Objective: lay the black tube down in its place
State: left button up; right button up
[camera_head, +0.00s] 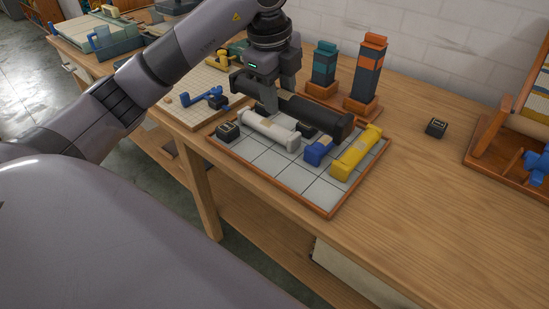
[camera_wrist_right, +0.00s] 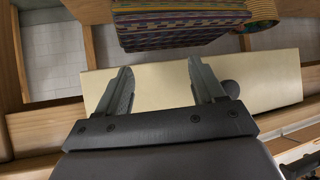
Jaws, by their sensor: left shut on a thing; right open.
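The black tube (camera_head: 318,115) is in my left gripper (camera_head: 272,100), which is shut on it near its middle. The tube lies roughly level over the back edge of the tiled tray (camera_head: 276,173); I cannot tell whether it touches anything below. The tray has a wooden rim and a pale grid floor. In front of the tube are a white tube (camera_head: 270,133), a blue piece (camera_head: 318,152) and a yellow tube (camera_head: 357,153). My right gripper (camera_wrist_right: 160,80) is open and empty in the right wrist view, above a pale panel (camera_wrist_right: 260,75).
Two upright banded pieces, a teal-topped one (camera_head: 325,64) and an orange-topped one (camera_head: 367,75), stand behind the tray. A small black block (camera_head: 436,128) lies on the clear table (camera_head: 430,200) to the right. A wooden frame (camera_head: 490,150) stands farther right. A pegboard (camera_head: 190,110) lies left.

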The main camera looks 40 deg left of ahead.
aim_at(280, 167)
pick_arm(q)
notch_tip(280, 167, down, 16)
jog(key=shift+f, duration=0.15)
jog(key=shift+f, duration=0.1)
dwell(0.3)
jog(key=o, duration=0.8)
jog(key=shift+f, duration=0.1)
jog(key=shift+c, duration=0.2)
jog(key=shift+o, duration=0.7)
jog(key=shift+r, duration=0.35)
notch_tip(280, 167, up, 12)
jog(key=s, duration=0.2)
jog(key=shift+s+f, duration=0.2)
jog(key=shift+f, duration=0.05)
